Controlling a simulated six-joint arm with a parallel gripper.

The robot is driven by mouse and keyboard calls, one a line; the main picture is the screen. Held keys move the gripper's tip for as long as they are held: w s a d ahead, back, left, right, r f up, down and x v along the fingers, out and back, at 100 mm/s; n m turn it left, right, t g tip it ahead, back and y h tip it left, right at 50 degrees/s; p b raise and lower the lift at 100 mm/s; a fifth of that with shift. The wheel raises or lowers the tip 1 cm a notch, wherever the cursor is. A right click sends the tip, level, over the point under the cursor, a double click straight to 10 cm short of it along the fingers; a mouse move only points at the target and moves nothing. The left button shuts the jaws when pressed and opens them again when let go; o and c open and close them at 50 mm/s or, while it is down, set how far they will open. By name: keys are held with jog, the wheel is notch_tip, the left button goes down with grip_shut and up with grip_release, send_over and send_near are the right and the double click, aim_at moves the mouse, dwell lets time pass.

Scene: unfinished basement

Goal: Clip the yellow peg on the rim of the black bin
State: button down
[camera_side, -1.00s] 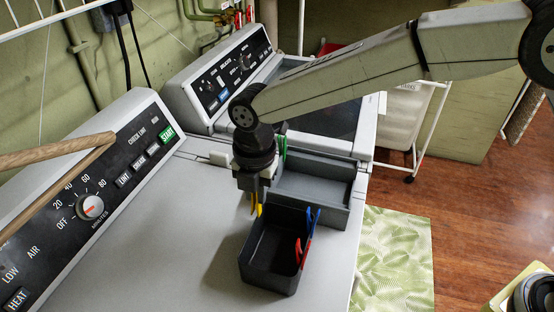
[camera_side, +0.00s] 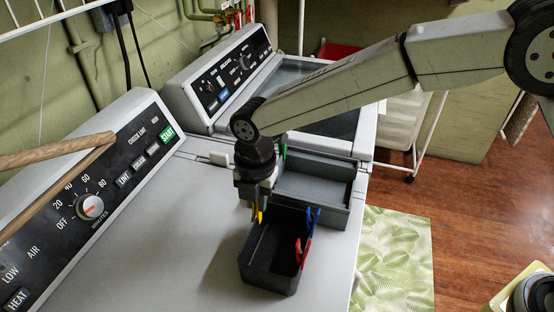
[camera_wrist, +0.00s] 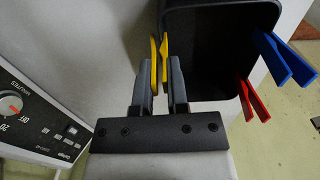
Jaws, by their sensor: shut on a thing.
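The black bin (camera_side: 246,262) stands on the white machine top, and its dark inside shows in the wrist view (camera_wrist: 218,98). My gripper (camera_side: 257,206) points down at the bin's far left corner and is shut on the yellow peg (camera_side: 259,216). In the wrist view, my gripper's fingers (camera_wrist: 160,80) grip the yellow peg (camera_wrist: 154,66) at the bin's left wall. Its two prongs appear around that rim line. I cannot tell whether they touch the rim. A red peg (camera_side: 302,250) and a blue peg (camera_side: 313,217) are clipped on the bin's right rim.
A grey tray (camera_side: 328,214) stands just behind the bin, with a green peg (camera_side: 284,153) at its far left. Control panels (camera_side: 95,200) rise on the left, with a wooden rod (camera_side: 55,155) in front. The machine top (camera_side: 190,235) left of the bin is clear.

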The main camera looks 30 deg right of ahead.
jog(key=c, duration=0.6)
grip_release()
jog(key=shift+o, duration=0.2)
jog(key=shift+r, duration=0.15)
notch_tip(320, 180, up, 8)
jog(key=shift+f, duration=0.2)
jog(key=shift+s+d, duration=0.1)
jog(key=shift+d, duration=0.05)
jog(key=s+d+f+m+t, duration=0.1)
jog(key=d+f+m, duration=0.1)
jog(key=d+m, duration=0.6)
jog(key=s+d+f+m, duration=0.2)
jog(key=d+m, duration=0.4)
jog(key=d, duration=0.5)
jog(key=s+d+f+m+t, duration=0.1)
jog(key=s+d+f+m, duration=0.3)
jog(key=s+d+m, duration=0.6)
jog(key=d+m, duration=0.1)
jog(key=m, duration=0.2)
jog(key=shift+s+d+f, duration=0.25)
jog(key=shift+s+d, duration=0.1)
jog(key=shift+d, duration=0.05)
